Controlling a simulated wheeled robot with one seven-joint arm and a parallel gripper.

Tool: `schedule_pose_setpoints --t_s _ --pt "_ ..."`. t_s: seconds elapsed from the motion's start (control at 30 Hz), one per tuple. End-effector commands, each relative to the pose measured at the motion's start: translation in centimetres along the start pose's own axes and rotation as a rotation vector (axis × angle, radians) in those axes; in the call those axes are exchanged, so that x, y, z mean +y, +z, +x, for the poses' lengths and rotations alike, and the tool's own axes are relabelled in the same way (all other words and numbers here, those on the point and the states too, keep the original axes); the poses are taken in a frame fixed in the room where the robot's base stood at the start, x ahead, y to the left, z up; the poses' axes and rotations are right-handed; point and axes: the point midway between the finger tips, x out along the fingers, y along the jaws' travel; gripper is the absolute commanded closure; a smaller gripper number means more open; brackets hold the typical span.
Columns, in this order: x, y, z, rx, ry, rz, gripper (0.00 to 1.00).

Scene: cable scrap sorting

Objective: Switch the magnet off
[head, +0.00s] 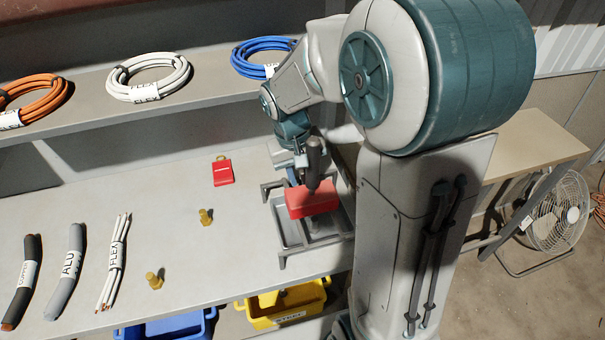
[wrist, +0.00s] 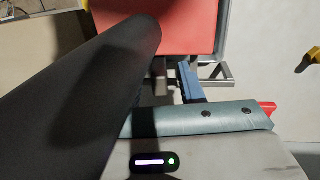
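A red block (head: 312,203), which looks like the magnet, is at the grey metal tray (head: 283,228) on the bench. A dark rounded cylinder (head: 314,160) stands above it, perhaps its handle. My gripper (head: 296,178) points down close beside the cylinder, over the block's back left part. In the wrist view the dark cylinder (wrist: 95,85) crosses the left side, and the red block (wrist: 190,28) lies beyond a blue finger (wrist: 190,86). The cylinder hides much of the fingers; I cannot tell what they grip. No on/off switch can be made out for certain.
A red tag or padlock (head: 223,173) and brass bolts (head: 206,217) lie left of the tray. Labelled cable pieces (head: 72,258) lie at the bench's left. Yellow (head: 268,314) and blue bins (head: 190,326) sit below the front edge. Cable coils (head: 148,78) rest on the shelf.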

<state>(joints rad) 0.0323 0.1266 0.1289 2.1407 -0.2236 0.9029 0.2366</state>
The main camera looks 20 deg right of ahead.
Motion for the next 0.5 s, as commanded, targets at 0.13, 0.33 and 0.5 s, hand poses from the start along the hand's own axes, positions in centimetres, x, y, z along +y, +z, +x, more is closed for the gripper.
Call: schedule_pose_setpoints --t_s 0.13,0.33,0.5 --pt "0.0 0.05 0.7 -0.001 0.0 0.0 0.65" --pt "-0.01 0.03 0.75 0.0 0.0 0.0 0.65" --pt "-0.01 0.03 0.73 0.0 0.0 0.0 0.99"
